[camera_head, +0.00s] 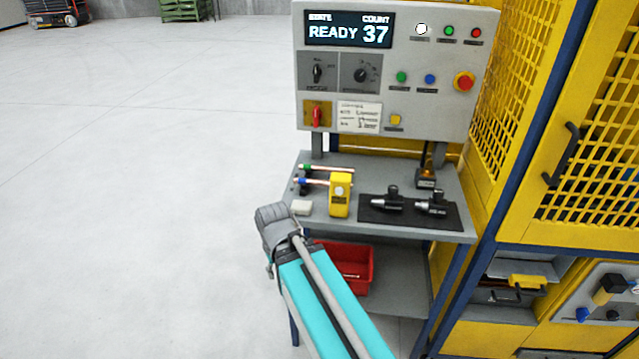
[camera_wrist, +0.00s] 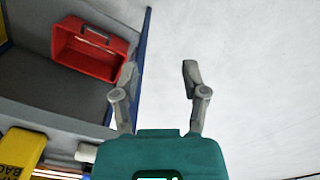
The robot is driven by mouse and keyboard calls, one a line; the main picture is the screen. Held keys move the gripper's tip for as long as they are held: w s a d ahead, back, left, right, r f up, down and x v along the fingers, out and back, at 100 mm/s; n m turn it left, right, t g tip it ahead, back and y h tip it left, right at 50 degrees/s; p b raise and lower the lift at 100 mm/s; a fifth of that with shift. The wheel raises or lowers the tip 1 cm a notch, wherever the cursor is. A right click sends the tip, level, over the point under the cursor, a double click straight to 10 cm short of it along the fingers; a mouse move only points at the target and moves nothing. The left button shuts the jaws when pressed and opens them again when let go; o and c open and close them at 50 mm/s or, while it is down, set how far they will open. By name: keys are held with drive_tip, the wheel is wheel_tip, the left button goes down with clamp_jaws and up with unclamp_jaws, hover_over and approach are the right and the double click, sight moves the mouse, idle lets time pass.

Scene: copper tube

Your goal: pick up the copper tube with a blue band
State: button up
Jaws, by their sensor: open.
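The copper tube with a blue band (camera_head: 318,182) lies on the grey bench top (camera_head: 440,228) at its left side. The yellow block in front covers its right part. Another copper tube with a green end (camera_head: 335,170) lies just behind it. In the wrist view my gripper (camera_wrist: 160,78) is open and empty, its two fingers spread over pale floor and the bench edge. A little copper-coloured tube shows at the bottom left of that view, but I cannot tell which tube it is. In the head view my gripper's fingers cannot be made out beyond the arm.
A yellow block (camera_head: 340,196) and a small white block (camera_head: 301,207) stand beside the tubes. A black mat (camera_head: 380,216) with dark metal parts lies to the right. A red bin (camera_head: 362,270) sits on the shelf below. A control panel rises behind; a yellow cage stands right. Open floor lies left.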

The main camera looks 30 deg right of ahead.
drive_tip(key=shift+o, duration=1)
drive_tip(key=shift+d, duration=0.1)
drive_tip(key=w+d+r+n+h, duration=0.2)
drive_tip(key=w+d+r+h, duration=0.1)
drive_tip(key=w, duration=0.5)
drive_tip(key=w+d+r+n+h+p, duration=0.1)
drive_tip(key=w+d+r+n+h, duration=0.2)
drive_tip(key=w, duration=0.5)
drive_tip(key=w+d+r+n+h+p, duration=0.1)
drive_tip(key=w+d+r+n+h, duration=0.2)
drive_tip(key=w, duration=0.6)
wheel_tip(320, 180, up, 2)
drive_tip(key=d+h, duration=0.2)
drive_tip(key=shift+d+h, duration=0.4)
drive_tip(key=shift+f, duration=0.1)
drive_tip(key=b, duration=0.4)
approach(320, 182)
drive_tip(key=x, duration=0.3)
drive_tip(key=shift+s+d+f, duration=0.1)
drive_tip(key=shift+d+f, duration=0.05)
drive_tip(key=shift+f, duration=0.05)
drive_tip(key=shift+d+f, duration=0.15)
drive_tip(key=shift+d, duration=0.3)
